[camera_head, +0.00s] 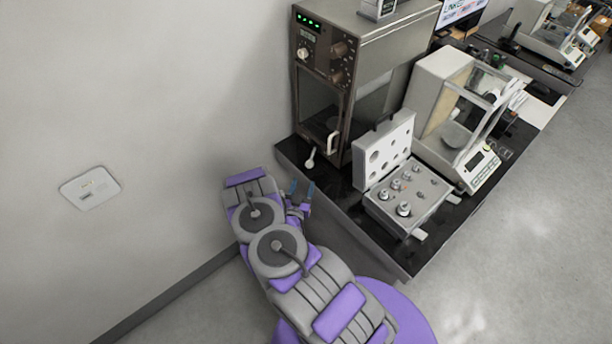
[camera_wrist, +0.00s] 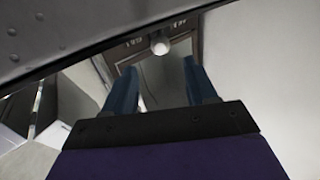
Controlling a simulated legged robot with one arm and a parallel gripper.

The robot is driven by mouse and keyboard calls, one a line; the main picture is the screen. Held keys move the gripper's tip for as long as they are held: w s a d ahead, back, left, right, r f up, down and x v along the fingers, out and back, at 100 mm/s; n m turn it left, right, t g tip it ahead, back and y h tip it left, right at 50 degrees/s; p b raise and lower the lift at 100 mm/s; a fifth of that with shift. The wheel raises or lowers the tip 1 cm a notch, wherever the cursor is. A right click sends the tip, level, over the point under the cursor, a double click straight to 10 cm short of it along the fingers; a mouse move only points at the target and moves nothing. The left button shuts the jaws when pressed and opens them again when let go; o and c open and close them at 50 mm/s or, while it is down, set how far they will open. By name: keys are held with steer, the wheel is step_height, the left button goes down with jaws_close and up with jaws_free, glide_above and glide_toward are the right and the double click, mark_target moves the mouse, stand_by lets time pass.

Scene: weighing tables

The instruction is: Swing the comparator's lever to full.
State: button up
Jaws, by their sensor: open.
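The comparator (camera_head: 352,60) is a tall metal cabinet with a brown front, a glass door and green indicator lights, standing at the table's wall end. A small pale lever (camera_head: 311,158) sticks out low at its front. In the wrist view the lever's round pale knob (camera_wrist: 160,44) shows ahead of the fingers, roughly centred between them. My gripper (camera_head: 300,188) is open and empty, with blue fingers, just short of the lever in the head view. It also shows in the wrist view (camera_wrist: 160,68). Any scale marks for the lever's positions are too small to read.
An open weight case (camera_head: 408,196) with several metal weights stands on the dark table (camera_head: 345,212), right of the comparator. A white balance (camera_head: 440,95) stands behind it. The wall (camera_head: 150,100) is close on the left. Floor (camera_head: 500,270) is free at right.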

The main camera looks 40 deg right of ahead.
steer(key=shift+v, duration=1.5)
